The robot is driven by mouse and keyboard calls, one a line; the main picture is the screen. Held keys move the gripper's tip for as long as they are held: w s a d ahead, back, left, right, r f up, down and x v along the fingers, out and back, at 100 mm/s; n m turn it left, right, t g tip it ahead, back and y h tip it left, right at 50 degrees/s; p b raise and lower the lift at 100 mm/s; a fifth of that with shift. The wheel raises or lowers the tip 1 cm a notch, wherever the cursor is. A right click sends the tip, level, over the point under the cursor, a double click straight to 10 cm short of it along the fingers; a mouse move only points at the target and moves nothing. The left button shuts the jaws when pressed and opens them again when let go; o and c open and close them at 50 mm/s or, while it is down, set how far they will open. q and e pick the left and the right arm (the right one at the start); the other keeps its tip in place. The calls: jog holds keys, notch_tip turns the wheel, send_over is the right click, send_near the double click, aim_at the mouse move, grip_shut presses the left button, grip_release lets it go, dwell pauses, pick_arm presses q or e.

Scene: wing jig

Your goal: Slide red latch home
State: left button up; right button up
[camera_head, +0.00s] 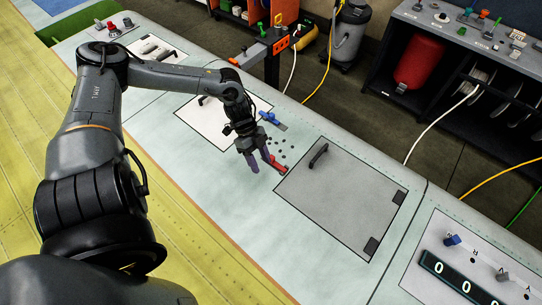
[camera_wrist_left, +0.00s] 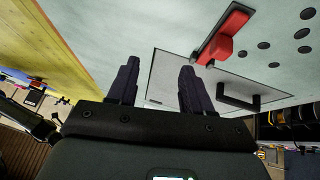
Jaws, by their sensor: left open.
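The red latch (camera_head: 277,165) lies on the pale wing surface at the near-left edge of the grey panel (camera_head: 345,205). In the left wrist view the red latch (camera_wrist_left: 222,38) has a long flat bar and a raised block, and it sits ahead of and to the right of the fingers. My left gripper (camera_head: 261,163) is open and empty beside the latch, with its dark purple fingers pointing down. The fingers are apart in the wrist view (camera_wrist_left: 159,65), with no latch between them. Whether a finger touches the latch cannot be told. My right gripper is not in view.
A blue latch (camera_head: 271,119) sits beside a white panel (camera_head: 205,125), with several dark holes near it. The grey panel has a black handle (camera_head: 318,155) and dark hinges. A counter display (camera_head: 455,277) stands at lower right. The wing surface in front of the latch is clear.

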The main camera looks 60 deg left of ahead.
aim_at(271, 157)
pick_arm(q)
jog(key=w+a+r+y+b, duration=0.1)
jog(key=w+a+r+y, duration=0.1)
jog(key=w+a+r, duration=0.4)
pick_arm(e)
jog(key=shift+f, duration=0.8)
pick_arm(q)
jog(key=shift+t, duration=0.5)
jog(key=d+f, duration=0.1)
jog(key=f, duration=0.2)
jog(key=f+b, duration=0.1)
jog(key=f, duration=0.2)
jog(key=d+f, duration=0.1)
jog(key=f, duration=0.2)
jog(key=shift+s+d, duration=0.35)
jog(key=shift+s, duration=0.05)
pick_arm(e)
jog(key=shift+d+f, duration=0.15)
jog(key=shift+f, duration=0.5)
pick_arm(q)
jog(key=shift+w+d+f, duration=0.1)
jog(key=shift+d+f, duration=0.1)
jog(key=shift+f, duration=0.45)
grip_shut()
